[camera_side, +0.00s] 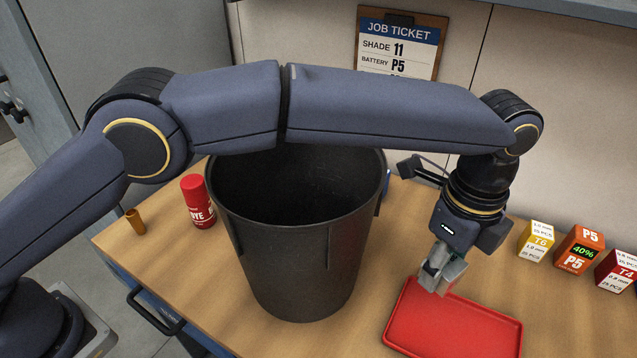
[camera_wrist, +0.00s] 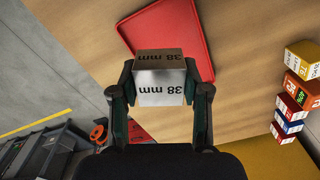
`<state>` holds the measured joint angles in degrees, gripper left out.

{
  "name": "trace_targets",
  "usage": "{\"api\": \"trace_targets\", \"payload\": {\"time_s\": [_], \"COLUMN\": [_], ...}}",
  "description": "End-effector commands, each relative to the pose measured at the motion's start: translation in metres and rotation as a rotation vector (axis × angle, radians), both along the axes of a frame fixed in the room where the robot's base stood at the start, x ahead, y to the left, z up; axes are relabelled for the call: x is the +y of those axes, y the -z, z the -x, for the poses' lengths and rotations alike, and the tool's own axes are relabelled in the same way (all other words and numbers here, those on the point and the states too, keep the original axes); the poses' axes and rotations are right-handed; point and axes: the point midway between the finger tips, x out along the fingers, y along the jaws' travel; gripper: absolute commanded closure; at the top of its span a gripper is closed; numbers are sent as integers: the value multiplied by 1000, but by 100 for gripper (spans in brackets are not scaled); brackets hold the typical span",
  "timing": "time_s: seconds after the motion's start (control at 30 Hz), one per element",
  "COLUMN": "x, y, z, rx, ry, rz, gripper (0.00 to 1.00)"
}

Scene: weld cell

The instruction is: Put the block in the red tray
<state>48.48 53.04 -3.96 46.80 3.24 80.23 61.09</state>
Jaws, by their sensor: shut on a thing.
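A silver metal block (camera_wrist: 160,85) marked "38 mm" is between the two fingers of my gripper (camera_wrist: 160,98) in the wrist view. My gripper is shut on it. In the side view my gripper (camera_side: 440,268) points down and holds the block (camera_side: 446,277) above the far left part of the red tray (camera_side: 460,325). The block looks a little tilted there, and the fingers partly cover it. The red tray (camera_wrist: 203,35) also shows behind the block in the wrist view. The part of the tray that shows in the side view is empty.
A large black bin (camera_side: 300,250) stands left of the tray. Several labelled boxes, one orange (camera_side: 575,250), stand at the right. A job ticket (camera_side: 400,48) hangs on the wall.

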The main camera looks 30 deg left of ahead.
Motion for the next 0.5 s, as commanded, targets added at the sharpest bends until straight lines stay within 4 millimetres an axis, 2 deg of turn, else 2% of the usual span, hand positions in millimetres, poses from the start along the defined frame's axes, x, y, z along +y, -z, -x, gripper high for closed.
{"api": "trace_targets", "payload": {"time_s": [0.1,0.2,0.3,0.5], "x": [1,0,0,0], "y": [35,57,71,85], "z": [1,1,0,0], "rx": [3,1,0,1], "ry": [1,1,0,0], "rz": [-3,-2,0,0], "gripper": [97,97,97,97]}}
